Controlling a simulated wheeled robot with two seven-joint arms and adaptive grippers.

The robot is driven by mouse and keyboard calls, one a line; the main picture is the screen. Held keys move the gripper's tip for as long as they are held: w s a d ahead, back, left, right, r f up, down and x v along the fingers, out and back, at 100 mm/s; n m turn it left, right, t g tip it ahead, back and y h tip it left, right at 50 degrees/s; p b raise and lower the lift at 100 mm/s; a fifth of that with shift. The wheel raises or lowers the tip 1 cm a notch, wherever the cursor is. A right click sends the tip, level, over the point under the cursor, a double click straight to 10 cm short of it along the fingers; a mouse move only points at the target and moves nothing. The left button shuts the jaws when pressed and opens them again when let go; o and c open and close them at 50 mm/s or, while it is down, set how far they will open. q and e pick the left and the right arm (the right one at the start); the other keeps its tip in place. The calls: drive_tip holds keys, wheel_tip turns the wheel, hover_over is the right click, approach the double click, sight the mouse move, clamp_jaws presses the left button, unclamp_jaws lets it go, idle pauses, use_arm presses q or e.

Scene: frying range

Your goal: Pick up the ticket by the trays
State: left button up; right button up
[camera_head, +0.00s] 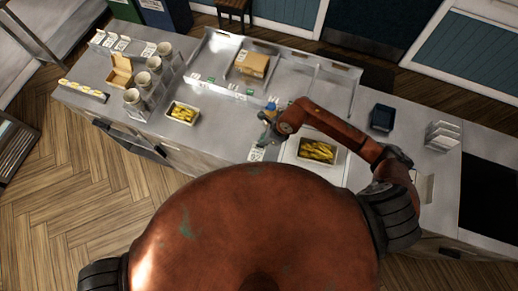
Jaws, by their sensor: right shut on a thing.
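The ticket (257,154) is a small white slip with dark print at the counter's front edge, between two trays of fries. One tray (168,115) is to its left and the other tray (299,158) is close on its right. My right gripper (264,142) reaches in from the right, over the right tray, and is shut on the ticket's far end. The fingertips are small and partly hidden by the wrist. I cannot tell whether the ticket is clear of the counter. My left gripper is out of view.
Several paper cups (132,97) and an open carton (121,72) stand at the left. A brown box (251,64) lies on the steel station behind. A dark container (382,118) and a white rack (441,136) stand at the right.

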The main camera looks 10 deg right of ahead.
sight(263, 155)
drive_tip(key=shift+w+d+f, duration=0.1)
drive_tip(key=shift+w+f, duration=0.05)
drive_tip(key=shift+f, duration=0.05)
drive_tip(key=shift+c, duration=0.3)
drive_tip(key=shift+r, duration=0.35)
clamp_jaws()
wheel_tip(263, 155, up, 2)
drive_tip(key=shift+r+b, duration=0.2)
drive_tip(key=shift+b, duration=0.9)
use_arm(q)
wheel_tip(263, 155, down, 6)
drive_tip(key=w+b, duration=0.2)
drive_tip(key=b, duration=0.1)
drive_tip(key=shift+b, duration=0.35)
use_arm(e)
drive_tip(key=s+a+r, duration=0.2)
drive_tip(key=s+r, duration=0.8)
drive_tip(key=s, duration=0.4)
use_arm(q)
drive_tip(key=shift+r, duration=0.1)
use_arm(e)
drive_tip(key=shift+o, duration=0.2)
unclamp_jaws()
drive_tip(key=shift+a, duration=0.1)
